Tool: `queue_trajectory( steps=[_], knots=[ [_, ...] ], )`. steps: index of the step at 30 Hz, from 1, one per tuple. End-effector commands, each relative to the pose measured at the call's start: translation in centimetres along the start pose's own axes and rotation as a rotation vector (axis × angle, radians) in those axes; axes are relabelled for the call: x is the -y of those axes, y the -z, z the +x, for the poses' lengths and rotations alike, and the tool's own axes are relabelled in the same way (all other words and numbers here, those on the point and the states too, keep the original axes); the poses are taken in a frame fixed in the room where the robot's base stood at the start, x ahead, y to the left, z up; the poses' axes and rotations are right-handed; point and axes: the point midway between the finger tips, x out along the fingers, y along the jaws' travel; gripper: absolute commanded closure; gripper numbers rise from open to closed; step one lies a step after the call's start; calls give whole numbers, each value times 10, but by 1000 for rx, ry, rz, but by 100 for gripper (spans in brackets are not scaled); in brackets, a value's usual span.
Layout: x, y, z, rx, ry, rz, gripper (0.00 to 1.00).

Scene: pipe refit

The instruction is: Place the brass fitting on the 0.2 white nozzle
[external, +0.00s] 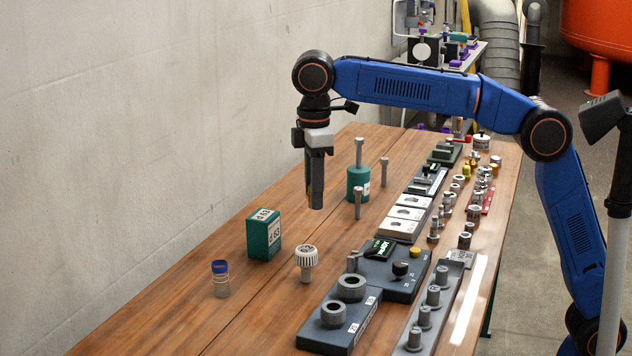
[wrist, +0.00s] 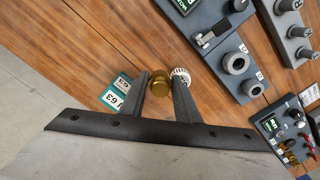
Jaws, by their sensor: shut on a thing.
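My gripper (external: 316,203) points straight down above the table, fingers closed together. In the wrist view its fingers (wrist: 159,84) are shut on the round brass fitting (wrist: 158,79). The fitting is hidden behind the fingers in the external view. A white ribbed nozzle (external: 306,251) stands upright on the wooden table, below the gripper in the external picture. It also shows in the wrist view (wrist: 180,74), just beyond the right finger, which partly covers it. The brass fitting and the nozzle look apart. No 0.2 mark is legible.
A green block with a post (external: 358,184) stands behind. Bare wood surrounds the nozzle on the left and front.

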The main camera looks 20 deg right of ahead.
Motion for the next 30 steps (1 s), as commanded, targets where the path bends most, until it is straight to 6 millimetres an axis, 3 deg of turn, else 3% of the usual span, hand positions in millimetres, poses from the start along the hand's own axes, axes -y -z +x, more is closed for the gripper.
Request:
queue_trajectory(
  steps=[3,10,18,30],
  knots=[
    [28,19,-18,-3,-1,78,95],
    [54,32,-32,-1,-1,169,95],
    [56,32,7,1,-1,177,95],
    [56,32,49,1,-1,177,95]
  ],
)
